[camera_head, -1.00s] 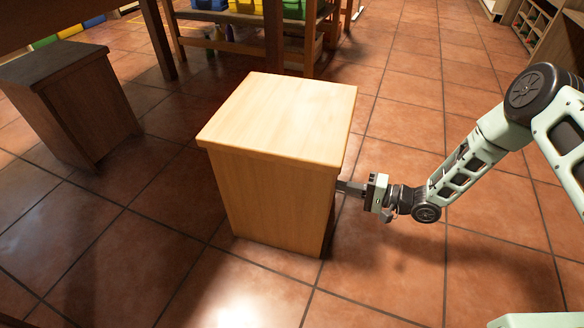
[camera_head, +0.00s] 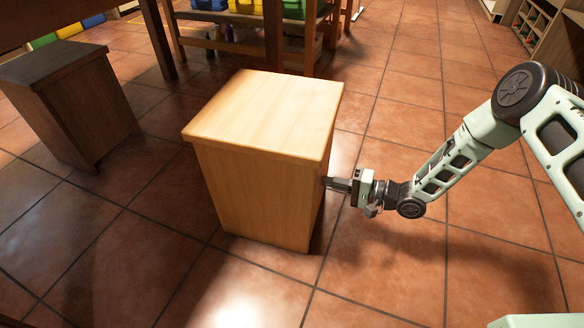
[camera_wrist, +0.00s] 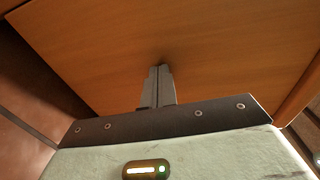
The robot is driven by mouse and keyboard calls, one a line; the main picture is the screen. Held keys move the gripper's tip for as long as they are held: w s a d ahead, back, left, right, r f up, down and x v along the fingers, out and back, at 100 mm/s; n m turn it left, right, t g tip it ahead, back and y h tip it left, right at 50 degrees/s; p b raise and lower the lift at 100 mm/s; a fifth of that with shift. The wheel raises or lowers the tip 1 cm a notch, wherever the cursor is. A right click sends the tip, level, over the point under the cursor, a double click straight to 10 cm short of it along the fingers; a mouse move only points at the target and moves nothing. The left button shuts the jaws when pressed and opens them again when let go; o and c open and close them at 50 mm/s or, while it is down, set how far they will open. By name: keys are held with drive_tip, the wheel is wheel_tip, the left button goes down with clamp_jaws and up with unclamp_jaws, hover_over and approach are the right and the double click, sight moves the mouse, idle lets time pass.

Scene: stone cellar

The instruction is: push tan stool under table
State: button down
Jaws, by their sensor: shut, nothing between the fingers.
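The tan stool (camera_head: 262,160) is a box-shaped wooden stool with a light top. It stands upright on the tiled floor in the middle of the head view. My gripper (camera_head: 330,184) is shut and empty, with its fingertips at the stool's right side. In the wrist view the shut fingers (camera_wrist: 160,75) point at the stool's wooden side panel (camera_wrist: 190,40) and appear to touch it. The dark table (camera_head: 70,18) is at the upper left, with its leg (camera_head: 157,40) behind the stool. Most of the table is out of view.
A dark stool (camera_head: 72,105) stands to the left, near the table. A wooden rack (camera_head: 235,40) with coloured bins is behind the stool. Shelving (camera_head: 540,30) is at the far upper right. Tiled floor is clear between the two stools and to the right.

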drive_tip(key=shift+w+a, duration=0.1)
drive_tip(key=shift+a, duration=0.3)
drive_tip(key=shift+r+b+x, duration=0.2)
drive_tip(key=shift+b+x, duration=0.3)
drive_tip(key=shift+x, duration=1.55)
drive_tip(key=shift+w+a, duration=0.1)
drive_tip(key=shift+r+b+x, duration=0.2)
drive_tip(key=shift+b+x, duration=0.55)
drive_tip(key=shift+x, duration=1.35)
drive_tip(key=shift+w+a+r, duration=0.1)
drive_tip(key=shift+w+a, duration=0.05)
drive_tip(key=shift+w, duration=0.05)
drive_tip(key=shift+r+b+x, duration=0.2)
drive_tip(key=shift+b+x, duration=0.7)
drive_tip(key=shift+x, duration=1.15)
drive_tip(key=shift+w, duration=0.15)
drive_tip(key=shift+a, duration=0.1)
